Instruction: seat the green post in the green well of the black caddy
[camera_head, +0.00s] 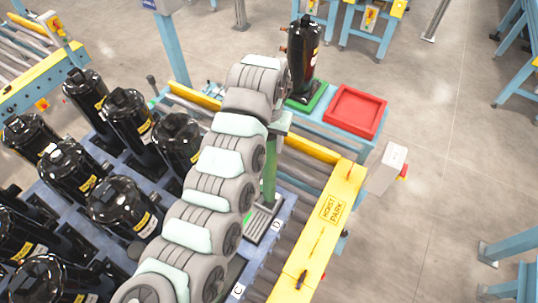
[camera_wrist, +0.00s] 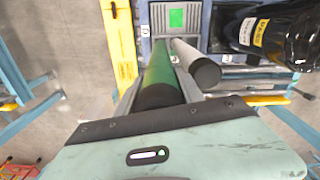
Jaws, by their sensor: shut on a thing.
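The green post (camera_head: 269,170) hangs roughly upright under my gripper (camera_head: 275,125). In the wrist view, the post (camera_wrist: 155,72) lies between the two grey fingers of my gripper (camera_wrist: 159,90), which is shut on it; its near end is dark. A green patch, apparently the green well (camera_wrist: 176,18), shows beyond the post in the wrist view and looks empty. I cannot tell the gap between the post's lower end and the caddy.
A grey post with a dark end (camera_wrist: 195,62) stands close right of the green post. Several black compressors (camera_head: 125,205) crowd the pallet at left. Another compressor (camera_head: 303,60) stands on a green pad beside a red tray (camera_head: 355,110). A yellow rail (camera_head: 322,225) runs right of the pallet.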

